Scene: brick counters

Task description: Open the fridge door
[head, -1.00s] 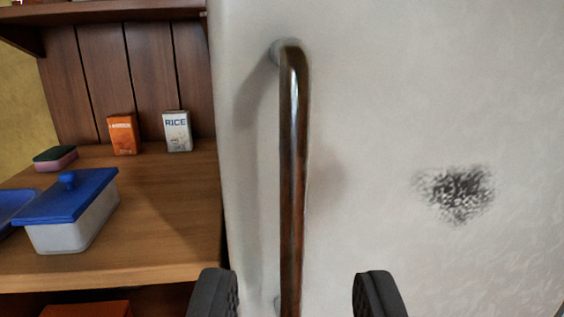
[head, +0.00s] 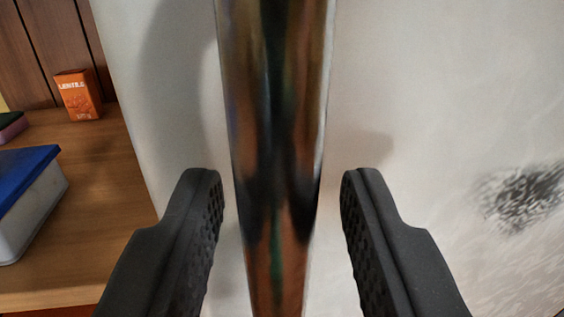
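The fridge door (head: 430,80) is a pale, off-white panel that fills the middle and right of the head view, with a dark speckled patch at the right. Its handle (head: 277,130) is a shiny vertical metal bar in the middle of the view; its ends are out of view. My gripper (head: 281,185) is open, with one black finger on each side of the handle. A gap shows between the bar and each finger.
A wooden counter (head: 90,200) stands left of the fridge. It holds an orange box (head: 78,95), a blue-lidded container (head: 25,200) and a dark-topped pink sponge (head: 12,126).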

